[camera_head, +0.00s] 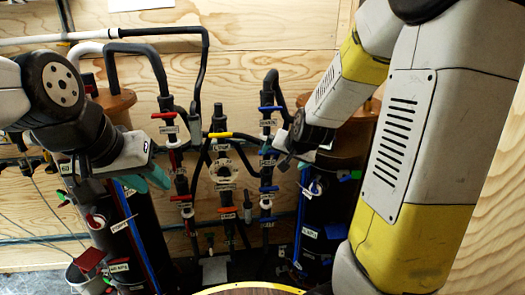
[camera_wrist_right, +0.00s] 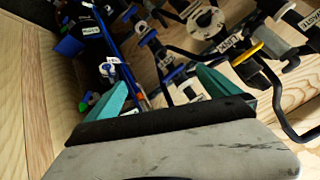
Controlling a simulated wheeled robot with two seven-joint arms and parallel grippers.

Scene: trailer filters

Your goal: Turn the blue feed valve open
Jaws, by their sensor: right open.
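Several blue valve handles show on the pipework in the head view. The labels are too small to tell which is the feed valve. My right gripper (camera_head: 287,160) is near the right pipe and the right tank, partly hidden behind its wrist. In the right wrist view its teal fingers (camera_wrist_right: 160,92) are spread and empty, with blue handles (camera_wrist_right: 172,73) beyond them. My left gripper (camera_head: 146,181) is in front of the left tank, teal fingers apart, empty.
Red handles (camera_head: 181,198) and a yellow handle (camera_head: 219,135) sit close to the blue ones. The left black tank (camera_head: 118,235) and right tank (camera_head: 325,220) flank the pipes. A bucket (camera_head: 84,278) stands at the lower left. Plywood walls close the back.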

